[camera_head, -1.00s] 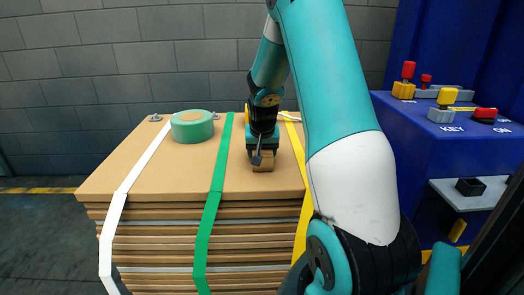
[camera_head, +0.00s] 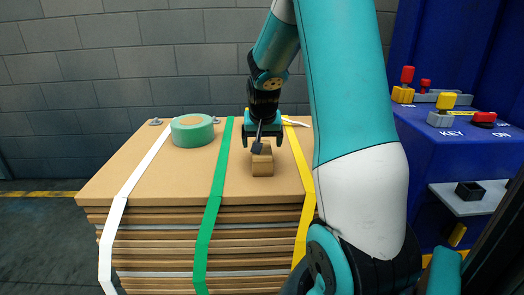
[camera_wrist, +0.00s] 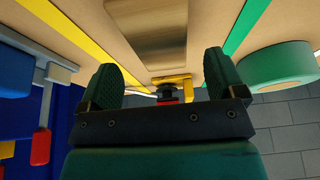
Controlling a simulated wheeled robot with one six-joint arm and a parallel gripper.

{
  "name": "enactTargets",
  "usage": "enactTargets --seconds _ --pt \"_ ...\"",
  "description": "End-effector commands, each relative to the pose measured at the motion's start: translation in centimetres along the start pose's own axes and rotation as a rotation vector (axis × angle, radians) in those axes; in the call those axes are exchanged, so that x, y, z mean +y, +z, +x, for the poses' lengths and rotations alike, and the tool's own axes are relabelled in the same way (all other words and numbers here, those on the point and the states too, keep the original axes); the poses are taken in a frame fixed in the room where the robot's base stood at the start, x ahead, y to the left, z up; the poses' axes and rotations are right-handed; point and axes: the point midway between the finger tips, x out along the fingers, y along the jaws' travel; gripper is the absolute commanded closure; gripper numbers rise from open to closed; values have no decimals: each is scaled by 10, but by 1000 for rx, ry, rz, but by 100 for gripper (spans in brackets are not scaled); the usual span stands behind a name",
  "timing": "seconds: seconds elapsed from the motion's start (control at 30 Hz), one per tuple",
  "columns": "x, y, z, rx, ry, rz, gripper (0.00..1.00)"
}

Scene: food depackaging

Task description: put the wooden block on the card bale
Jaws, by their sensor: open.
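The wooden block (camera_head: 262,168) rests on the top sheet of the card bale (camera_head: 170,185), between the green strap and the yellow strap. It also shows large at the top of the wrist view (camera_wrist: 180,30). My gripper (camera_head: 262,142) is open and empty, just behind and above the block, its fingers pointing down. In the wrist view the two dark green fingers (camera_wrist: 165,75) are spread wide, with the block beyond their tips and not between them.
A green tape roll (camera_head: 192,128) lies at the bale's back left. White, green (camera_head: 216,185) and yellow (camera_head: 302,175) straps cross the bale. A blue machine (camera_head: 450,150) with red and yellow controls stands at right. The bale's front left top is clear.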

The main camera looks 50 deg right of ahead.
Motion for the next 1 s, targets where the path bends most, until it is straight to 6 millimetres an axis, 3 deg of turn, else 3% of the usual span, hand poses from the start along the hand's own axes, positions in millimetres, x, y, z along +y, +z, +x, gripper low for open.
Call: enactTargets --seconds 0.03,0.2,0.47,0.57,0.67,0.77,0.8,0.9,1.0 --pt "0 -1 -13 5 -2 0 11" --pt "-1 -1 -40 3 -1 -1 11" --pt "-2 1 -52 -2 -3 -5 11" --pt "-22 14 -60 -16 -40 -65 11" --pt "-69 54 -83 -57 -139 -228 11" --pt "-120 123 -120 -124 -279 -481 11" --pt "-135 156 -136 -153 -337 -592 11" --pt "-153 237 -175 -226 -469 -866 11" --pt "-148 304 -206 -291 -573 -1105 11"
